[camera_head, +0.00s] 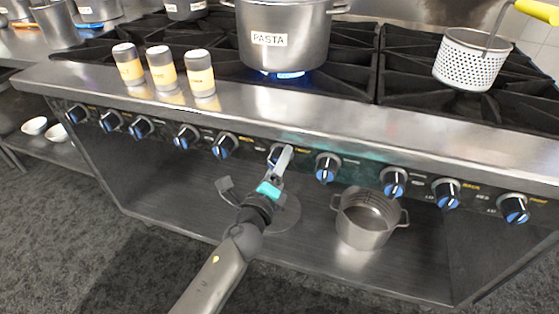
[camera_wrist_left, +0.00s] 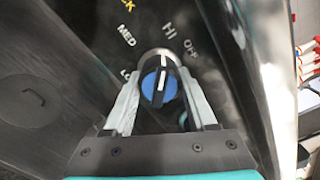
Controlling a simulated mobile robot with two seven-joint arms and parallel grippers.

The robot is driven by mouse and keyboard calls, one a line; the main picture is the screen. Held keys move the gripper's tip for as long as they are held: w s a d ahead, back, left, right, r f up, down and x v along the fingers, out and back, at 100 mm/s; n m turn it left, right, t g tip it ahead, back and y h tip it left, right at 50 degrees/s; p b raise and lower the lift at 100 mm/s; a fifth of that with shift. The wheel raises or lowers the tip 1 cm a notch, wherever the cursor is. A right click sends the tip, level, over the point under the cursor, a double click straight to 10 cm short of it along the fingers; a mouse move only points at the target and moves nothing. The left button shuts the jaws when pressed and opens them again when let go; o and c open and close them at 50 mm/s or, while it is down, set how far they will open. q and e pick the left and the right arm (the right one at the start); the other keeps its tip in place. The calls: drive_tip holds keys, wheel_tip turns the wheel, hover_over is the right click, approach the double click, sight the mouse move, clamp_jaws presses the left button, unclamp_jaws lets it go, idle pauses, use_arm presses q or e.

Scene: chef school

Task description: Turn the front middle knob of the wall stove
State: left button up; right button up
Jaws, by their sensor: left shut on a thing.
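The wall stove (camera_head: 130,97) has a row of black and blue knobs along its front panel. My left gripper (camera_head: 281,160) reaches up to a knob near the middle of the row and mostly covers it in the head view. In the left wrist view, this blue knob (camera_wrist_left: 160,86) sits between the two fingers of my left gripper (camera_wrist_left: 160,95), which is shut on it. Its white line stands nearly upright in that view. LO, MED, HI and OFF are printed around it. My right gripper is not in view.
A PASTA pot (camera_head: 285,40) stands over a lit blue flame. Three shakers (camera_head: 162,68) stand on the stove's front ledge. A white perforated basket (camera_head: 471,60) is at the right. A steel pot (camera_head: 365,222) is on the lower shelf. Neighbouring knobs (camera_head: 328,168) are close by.

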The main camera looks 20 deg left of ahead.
use_arm(q)
drive_tip(key=shift+m, duration=0.6)
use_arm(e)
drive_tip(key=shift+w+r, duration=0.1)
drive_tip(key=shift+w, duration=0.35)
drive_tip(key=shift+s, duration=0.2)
use_arm(q)
drive_tip(key=o, duration=1.4)
drive_tip(key=shift+c, duration=0.2)
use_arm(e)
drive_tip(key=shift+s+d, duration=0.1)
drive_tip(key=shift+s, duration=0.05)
use_arm(q)
drive_tip(key=s+b, duration=0.2)
drive_tip(key=s, duration=1.3)
drive_tip(key=shift+s+a+b, duration=0.15)
drive_tip(key=shift+a+b, duration=0.15)
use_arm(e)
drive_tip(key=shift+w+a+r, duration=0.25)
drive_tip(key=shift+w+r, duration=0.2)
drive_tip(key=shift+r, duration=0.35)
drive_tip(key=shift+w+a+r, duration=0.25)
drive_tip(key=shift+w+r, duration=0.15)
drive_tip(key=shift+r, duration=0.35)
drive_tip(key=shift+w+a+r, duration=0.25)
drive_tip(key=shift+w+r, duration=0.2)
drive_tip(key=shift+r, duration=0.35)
